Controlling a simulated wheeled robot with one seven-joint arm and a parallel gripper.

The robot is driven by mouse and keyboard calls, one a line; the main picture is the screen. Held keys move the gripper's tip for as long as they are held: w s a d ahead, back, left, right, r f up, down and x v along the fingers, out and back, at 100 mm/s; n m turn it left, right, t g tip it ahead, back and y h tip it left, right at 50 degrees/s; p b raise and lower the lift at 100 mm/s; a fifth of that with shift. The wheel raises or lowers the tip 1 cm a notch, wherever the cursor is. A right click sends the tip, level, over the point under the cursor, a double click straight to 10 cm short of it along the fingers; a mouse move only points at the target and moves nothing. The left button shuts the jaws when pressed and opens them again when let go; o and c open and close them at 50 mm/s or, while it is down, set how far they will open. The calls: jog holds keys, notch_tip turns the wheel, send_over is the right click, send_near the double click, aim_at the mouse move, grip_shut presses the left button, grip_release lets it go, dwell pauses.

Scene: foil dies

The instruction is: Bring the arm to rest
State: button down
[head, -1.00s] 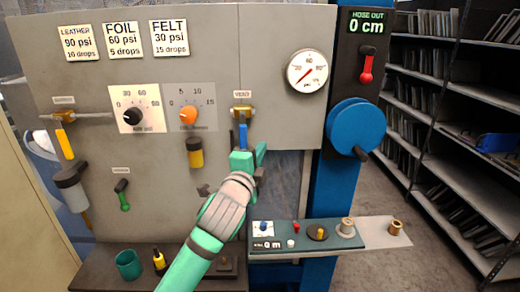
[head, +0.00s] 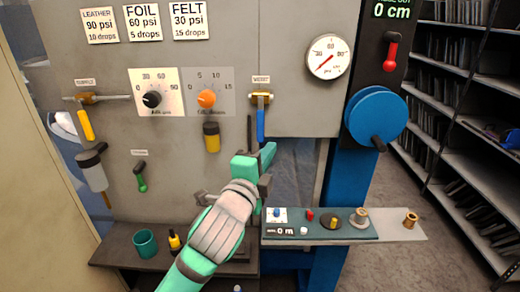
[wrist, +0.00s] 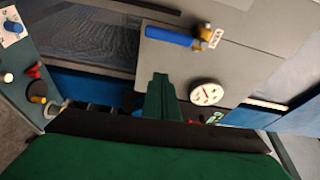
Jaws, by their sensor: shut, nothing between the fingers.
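My gripper (head: 256,163) is green with a grey wrist and stands in front of the machine's grey panel. It is shut and empty. In the wrist view its fingers (wrist: 160,98) point at the panel. The valve with a blue handle (head: 260,120) is above the gripper in the head view, with the handle hanging down and clear of the fingers. The blue-handled valve also shows in the wrist view (wrist: 170,37), apart from the fingers.
A small control shelf (head: 390,226) juts out right of my wrist. A teal cup (head: 145,243) stands on the lower ledge at the left. Shelving (head: 455,110) stands far right.

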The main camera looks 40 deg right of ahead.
jog(key=w+a+f+n+t+y, duration=0.1)
jog(key=w+a+f+n+t, duration=0.2)
jog(key=a+n, duration=0.4)
jog(key=w+a+f+n+t, duration=0.1)
jog(key=a+f+n+t, duration=0.4)
jog(key=n, duration=0.3)
jog(key=s+a+f+n+t+y, duration=0.35)
jog(key=a+f+n+y, duration=0.65)
jog(key=f, duration=0.5)
jog(key=s+a+f+n+g+y, duration=0.1)
jog(key=s+a+f+n+y, duration=0.35)
jog(key=s+a+f, duration=0.7)
jog(key=s+a+f+g, duration=0.1)
jog(key=s+a+f, duration=0.2)
jog(key=s, duration=0.5)
jog(key=s+a+f+g+y, duration=0.1)
jog(key=s+a+f+g, duration=0.1)
jog(key=s+a, duration=0.3)
jog(key=s+f, duration=0.1)
jog(key=s, duration=0.2)
jog(key=shift+s+f, duration=0.15)
jog(key=shift+s, duration=0.1)
